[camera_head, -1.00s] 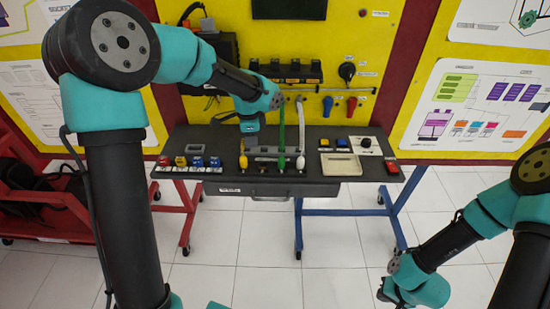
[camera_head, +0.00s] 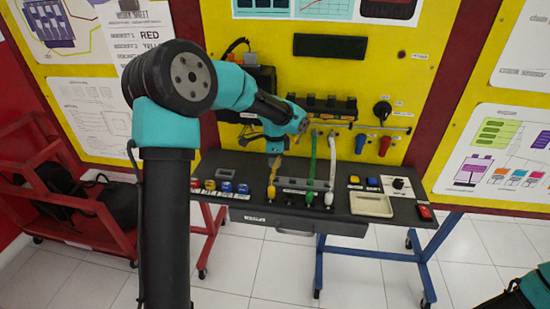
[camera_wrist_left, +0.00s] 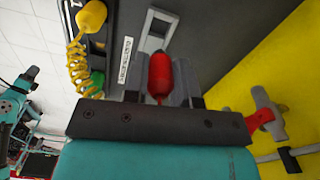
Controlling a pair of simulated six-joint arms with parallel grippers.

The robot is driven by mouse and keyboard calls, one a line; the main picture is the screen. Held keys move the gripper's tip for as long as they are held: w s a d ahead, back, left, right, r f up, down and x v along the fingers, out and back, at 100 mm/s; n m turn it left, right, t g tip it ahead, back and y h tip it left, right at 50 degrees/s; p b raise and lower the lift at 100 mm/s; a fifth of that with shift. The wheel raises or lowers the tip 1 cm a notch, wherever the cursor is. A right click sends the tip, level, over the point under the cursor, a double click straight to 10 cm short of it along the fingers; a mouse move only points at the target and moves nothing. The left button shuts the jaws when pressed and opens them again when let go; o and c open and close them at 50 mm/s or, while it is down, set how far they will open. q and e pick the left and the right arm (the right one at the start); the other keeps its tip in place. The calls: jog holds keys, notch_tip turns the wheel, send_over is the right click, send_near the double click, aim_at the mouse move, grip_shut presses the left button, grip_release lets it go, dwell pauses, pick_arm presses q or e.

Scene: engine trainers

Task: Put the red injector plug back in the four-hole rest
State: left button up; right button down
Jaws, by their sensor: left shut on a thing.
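My left gripper (camera_head: 274,152) hangs over the back left of the dark bench, behind the yellow plug. In the left wrist view it (camera_wrist_left: 160,88) is shut on the red injector plug (camera_wrist_left: 159,72), which lies between its two grey fingers. The red plug cannot be made out in the head view. A dark low block (camera_head: 292,183), which seems to be the four-hole rest, is on the bench by the yellow plug (camera_head: 271,192), green plug (camera_head: 309,197) and white plug (camera_head: 328,198). Its holes are too small to tell.
A grey open frame (camera_head: 228,173) lies left of the gripper; it also shows in the left wrist view (camera_wrist_left: 146,42). Coloured blocks (camera_head: 226,186) line the bench's left front. A cream tray (camera_head: 371,204) is at right. The yellow panel (camera_head: 405,60) stands close behind.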

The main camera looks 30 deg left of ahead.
pick_arm(q)
jog(key=shift+f, duration=2.3)
jog(key=shift+f, duration=0.85)
jog(key=o, duration=0.7)
jog(key=shift+c, duration=0.2)
jog(key=shift+r, duration=0.1)
jog(key=shift+r, duration=2.65)
jog(key=shift+r, duration=1.15)
